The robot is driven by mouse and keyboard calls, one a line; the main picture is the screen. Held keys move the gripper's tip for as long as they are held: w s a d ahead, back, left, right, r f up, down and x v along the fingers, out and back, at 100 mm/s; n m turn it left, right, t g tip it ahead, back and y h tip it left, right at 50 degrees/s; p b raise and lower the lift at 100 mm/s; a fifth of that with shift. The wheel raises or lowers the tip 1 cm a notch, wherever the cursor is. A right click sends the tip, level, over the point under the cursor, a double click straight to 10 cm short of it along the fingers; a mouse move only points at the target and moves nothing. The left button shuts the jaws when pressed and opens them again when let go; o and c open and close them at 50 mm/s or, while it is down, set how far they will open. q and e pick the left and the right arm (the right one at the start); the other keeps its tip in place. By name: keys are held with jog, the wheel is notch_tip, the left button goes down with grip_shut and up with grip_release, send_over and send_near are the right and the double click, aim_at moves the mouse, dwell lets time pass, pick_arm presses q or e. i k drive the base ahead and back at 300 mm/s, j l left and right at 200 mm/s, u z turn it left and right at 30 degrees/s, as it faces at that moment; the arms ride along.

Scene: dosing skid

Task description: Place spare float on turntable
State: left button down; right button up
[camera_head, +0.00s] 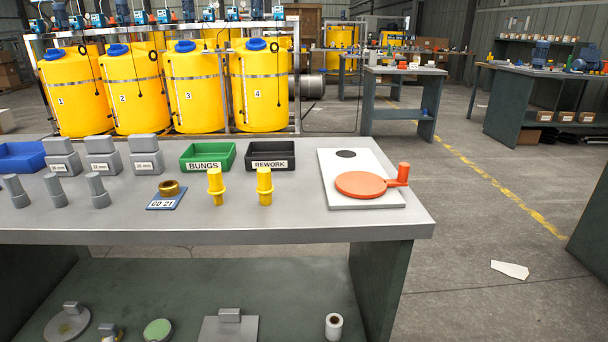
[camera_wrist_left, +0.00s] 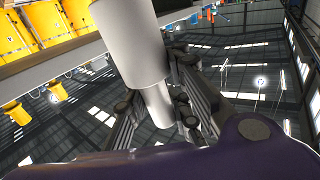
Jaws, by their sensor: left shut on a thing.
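The turntable (camera_head: 362,185) is an orange disc with an upright orange knob at its right, on a white plate at the right end of the bench; its top is bare. My left gripper (camera_wrist_left: 157,103) shows only in the left wrist view. It is shut on a pale grey stepped cylinder (camera_wrist_left: 127,42), a wide body with a narrower stem between the fingers. I cannot tell from its look alone whether this is the spare float. Two yellow stepped pieces (camera_head: 215,187) (camera_head: 264,187) stand upright on the bench left of the turntable plate. My right gripper is not in view.
A green BUNGS bin (camera_head: 208,168) and a black REWORK bin (camera_head: 270,167) stand behind the yellow pieces. A brass ring (camera_head: 169,188) lies on a blue GO 21 card. Grey blocks and pegs fill the left side. The bench front (camera_head: 300,222) is clear.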

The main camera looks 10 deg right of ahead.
aim_at(361, 181)
jog(key=i+l+u, duration=0.2)
jog(key=l, duration=0.7)
jog(key=l+u, duration=0.2)
jog(key=l, duration=0.75)
